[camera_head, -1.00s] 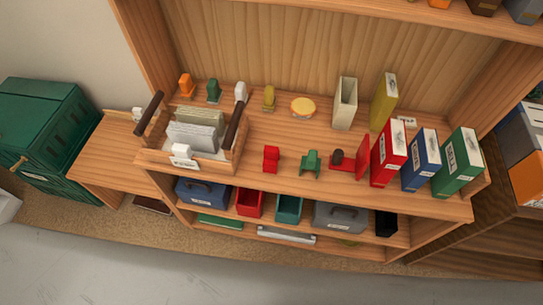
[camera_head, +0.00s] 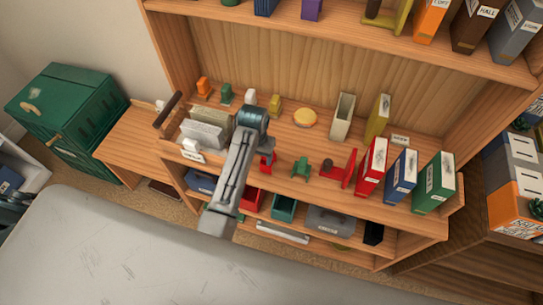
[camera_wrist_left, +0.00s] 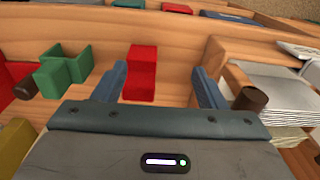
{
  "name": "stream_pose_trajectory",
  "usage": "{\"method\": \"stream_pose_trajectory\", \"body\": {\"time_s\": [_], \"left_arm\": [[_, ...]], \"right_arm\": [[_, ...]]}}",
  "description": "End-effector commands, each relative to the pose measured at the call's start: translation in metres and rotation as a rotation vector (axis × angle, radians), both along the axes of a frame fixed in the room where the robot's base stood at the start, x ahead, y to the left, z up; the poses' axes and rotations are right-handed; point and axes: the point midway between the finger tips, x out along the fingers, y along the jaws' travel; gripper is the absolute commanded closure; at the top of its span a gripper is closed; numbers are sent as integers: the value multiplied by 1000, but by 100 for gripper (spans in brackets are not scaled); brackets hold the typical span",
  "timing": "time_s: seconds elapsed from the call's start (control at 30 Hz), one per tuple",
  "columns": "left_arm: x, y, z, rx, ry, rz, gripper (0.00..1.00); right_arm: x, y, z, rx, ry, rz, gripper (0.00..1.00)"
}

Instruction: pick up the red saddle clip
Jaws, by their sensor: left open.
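The red saddle clip (camera_head: 267,163) stands on the shelf top, partly hidden by my left arm in the head view. In the left wrist view the red saddle clip (camera_wrist_left: 142,72) shows between the lines of my two blue fingers, closer to the left finger. My left gripper (camera_wrist_left: 160,78) is open and empty, with its fingers pointing toward the clip; I cannot tell whether they touch it. In the head view the left gripper (camera_head: 262,146) is over the shelf by the clip, its fingertips mostly hidden. My right gripper is not in view.
A green clip (camera_head: 301,167) stands to the right of the red one, then a red bookend (camera_head: 340,170) and red, blue and green binders. A wooden caddy (camera_head: 220,165) with papers is on the left. Small figures and a yellow disc (camera_head: 305,118) stand behind.

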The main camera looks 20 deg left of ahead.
Motion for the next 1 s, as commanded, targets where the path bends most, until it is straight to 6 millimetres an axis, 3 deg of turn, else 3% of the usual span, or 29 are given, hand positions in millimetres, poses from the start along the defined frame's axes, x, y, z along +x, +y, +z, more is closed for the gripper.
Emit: {"method": "stream_pose_trajectory", "body": {"time_s": [0.1,0.3,0.6,0.77,1.0], "left_arm": [[27,-17,31,-11,19,-10,35],[45,-31,55,-16,49,-22,35],[45,-31,15,-16,54,-24,35],[45,-30,2,-16,51,-23,35],[39,-26,-24,-16,56,-23,35]], "right_arm": [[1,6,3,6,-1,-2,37],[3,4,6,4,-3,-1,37],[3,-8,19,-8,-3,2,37],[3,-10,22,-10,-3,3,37],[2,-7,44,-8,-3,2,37]]}}
